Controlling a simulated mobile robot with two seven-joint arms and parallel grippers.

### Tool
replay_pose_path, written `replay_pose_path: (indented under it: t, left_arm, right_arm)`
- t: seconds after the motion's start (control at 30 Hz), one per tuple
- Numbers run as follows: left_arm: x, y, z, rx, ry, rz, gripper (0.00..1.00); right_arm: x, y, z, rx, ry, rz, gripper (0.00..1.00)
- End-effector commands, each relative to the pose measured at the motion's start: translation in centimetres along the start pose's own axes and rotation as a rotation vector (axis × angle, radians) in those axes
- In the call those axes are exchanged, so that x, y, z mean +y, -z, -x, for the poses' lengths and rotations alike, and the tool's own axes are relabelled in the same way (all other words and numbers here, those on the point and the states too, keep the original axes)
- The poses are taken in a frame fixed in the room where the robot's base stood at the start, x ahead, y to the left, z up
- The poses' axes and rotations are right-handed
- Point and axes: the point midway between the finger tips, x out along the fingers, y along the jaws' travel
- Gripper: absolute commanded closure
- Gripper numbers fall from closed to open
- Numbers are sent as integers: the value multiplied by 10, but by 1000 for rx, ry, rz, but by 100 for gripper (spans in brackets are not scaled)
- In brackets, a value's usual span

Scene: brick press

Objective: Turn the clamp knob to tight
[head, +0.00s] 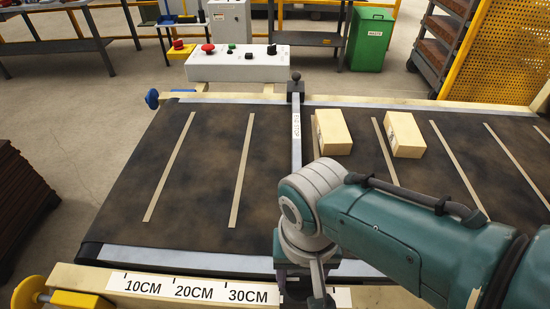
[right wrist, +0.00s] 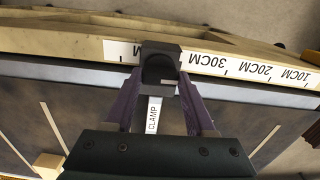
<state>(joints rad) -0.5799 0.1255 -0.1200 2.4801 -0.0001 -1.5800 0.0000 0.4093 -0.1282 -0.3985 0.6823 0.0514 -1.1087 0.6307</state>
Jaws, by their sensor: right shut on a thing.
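The clamp knob (right wrist: 158,66) is a black block with a rounded dark part, at the end of a pale strip labelled CLAMP (right wrist: 153,115). My right gripper (right wrist: 161,80) has its purple fingers on both sides of the knob and is shut on it. In the head view my right gripper (head: 305,283) is at the near edge of the belt, mostly under my wrist, and the knob is hidden there. The stop bar (head: 297,140) runs across the belt to a dark post (head: 296,88) at the far side. My left gripper is not in view.
A scale marked 10CM to 30CM (head: 190,292) lies along the near rail. Two pale bricks (head: 333,131) (head: 405,134) sit on the dark belt (head: 190,190) right of the bar. A control box (head: 237,65) stands beyond. The belt left of the bar is clear.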

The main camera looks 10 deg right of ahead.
Motion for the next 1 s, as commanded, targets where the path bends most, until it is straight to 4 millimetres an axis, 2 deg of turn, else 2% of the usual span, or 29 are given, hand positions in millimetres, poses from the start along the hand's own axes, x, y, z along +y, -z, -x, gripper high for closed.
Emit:
replay_pose_path:
  t: [0.67,0.7,0.93,1.0]
  left_arm:
    - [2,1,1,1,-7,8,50]
    - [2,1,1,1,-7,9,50]
    - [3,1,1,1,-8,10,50]
    - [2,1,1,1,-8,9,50]
  right_arm:
    - [-2,0,2,-2,4,-59,100]
    - [-2,0,2,-2,4,-59,41]
    - [-1,0,1,-1,2,-58,15]
    - [-1,0,1,-1,2,-57,15]
